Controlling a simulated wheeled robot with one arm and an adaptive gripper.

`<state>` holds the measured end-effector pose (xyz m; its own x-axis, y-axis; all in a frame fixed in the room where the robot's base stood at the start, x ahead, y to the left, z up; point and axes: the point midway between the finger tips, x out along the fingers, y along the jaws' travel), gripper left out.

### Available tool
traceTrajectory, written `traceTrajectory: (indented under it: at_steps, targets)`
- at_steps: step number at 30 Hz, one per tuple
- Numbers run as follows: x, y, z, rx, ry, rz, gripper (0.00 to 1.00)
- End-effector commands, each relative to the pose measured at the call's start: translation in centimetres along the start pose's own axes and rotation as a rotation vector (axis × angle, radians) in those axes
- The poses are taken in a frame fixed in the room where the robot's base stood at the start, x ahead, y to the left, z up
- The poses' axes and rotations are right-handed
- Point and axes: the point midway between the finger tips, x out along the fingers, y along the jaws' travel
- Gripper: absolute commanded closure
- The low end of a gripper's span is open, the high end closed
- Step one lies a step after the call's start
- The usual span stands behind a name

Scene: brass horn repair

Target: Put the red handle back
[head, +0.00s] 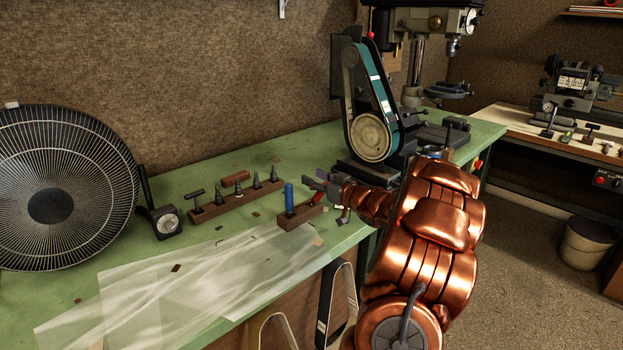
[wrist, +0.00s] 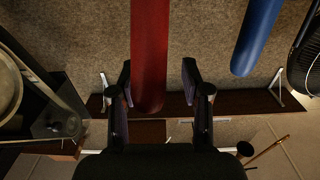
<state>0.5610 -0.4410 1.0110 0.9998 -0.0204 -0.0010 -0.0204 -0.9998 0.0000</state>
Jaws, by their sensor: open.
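The red handle (wrist: 150,55) runs down from the top of the wrist view, and its rounded lower end lies between the two fingers of my gripper (wrist: 157,82). A gap shows on each side of it. In the head view only a short part of the red handle (head: 318,197) shows, at the right end of a small wooden block (head: 296,219), close by my gripper (head: 316,181). My gripper is open. The blue handle (head: 289,196) stands upright at the block's left part and also shows in the wrist view (wrist: 258,35). How the red handle meets the block is hidden.
A wooden rack (head: 236,202) with several dark tools stands behind the block. A clear plastic sheet (head: 190,280) covers the bench's front left. A belt sander (head: 371,125) stands behind my arm, and a fan (head: 50,205) stands far left. The green bench's front edge is close by.

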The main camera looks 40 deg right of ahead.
Motion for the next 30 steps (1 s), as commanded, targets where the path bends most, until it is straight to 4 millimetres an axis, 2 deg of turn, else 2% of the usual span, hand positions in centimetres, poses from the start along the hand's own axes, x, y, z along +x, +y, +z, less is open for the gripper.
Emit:
traceTrajectory:
  at_steps: [9, 18, 24, 30]
  targets:
    - [-4.9, 0.1, 0.1, 0.001, 0.0, 0.004, 0.52]
    - [-8.8, 0.1, 0.0, -0.002, 0.0, 0.004, 0.52]
    - [-10.0, 0.0, 0.0, -0.001, 0.001, 0.0, 0.52]
    - [-10.3, 0.0, 0.0, 0.0, 0.001, 0.0, 0.52]
